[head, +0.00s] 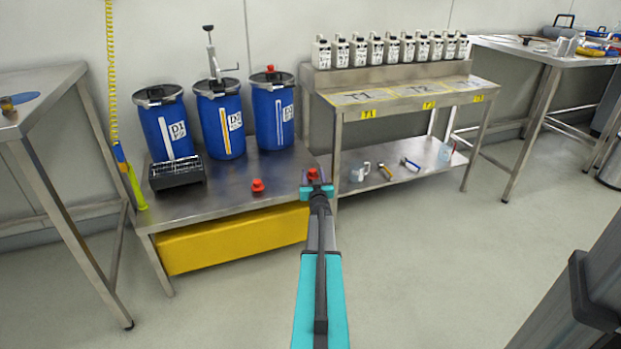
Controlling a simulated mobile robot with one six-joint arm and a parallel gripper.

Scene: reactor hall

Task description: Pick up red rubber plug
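A red rubber plug (257,185) stands on the low metal table (225,196), near its front edge. A second red piece (312,173) shows at the tip of my gripper (316,182), by the table's right end. I cannot tell whether it lies between the fingers or just beyond them. My gripper is small in this view, and its finger gap is not clear. A third red piece (270,68) sits on the lid of the right blue drum (273,115).
Blue drums (170,128) and (220,122), the latter with a hand pump (211,52), and a black crate (177,173) share the low table. A bench (400,93) with several white bottles stands at right; its lower shelf holds a mug (359,172).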

